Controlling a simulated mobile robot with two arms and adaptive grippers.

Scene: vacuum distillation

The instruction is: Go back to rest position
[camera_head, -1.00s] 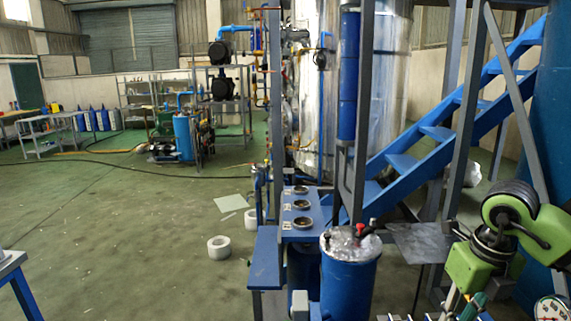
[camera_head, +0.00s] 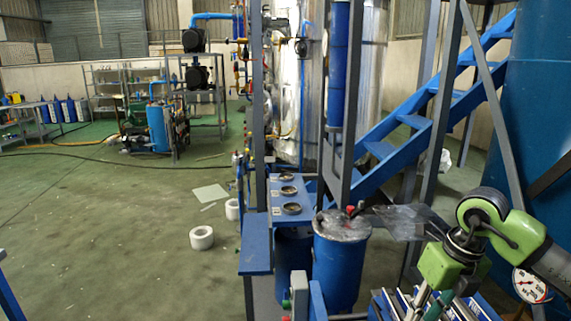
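My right arm comes in from the right as a green and black jointed arm with a grey link. Its lower end, with my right gripper (camera_head: 428,304), hangs at the bottom right over a blue box (camera_head: 470,307) with white strips. The fingers are small and partly merge with the box, so I cannot tell whether they are open or whether they touch it. My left arm and gripper are not in view.
A blue drum (camera_head: 339,265) with a grey lid stands left of my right arm. A blue bench (camera_head: 256,245) with round dishes adjoins it. Blue stairs (camera_head: 430,118) rise behind. A pressure gauge (camera_head: 532,285) is at far right.

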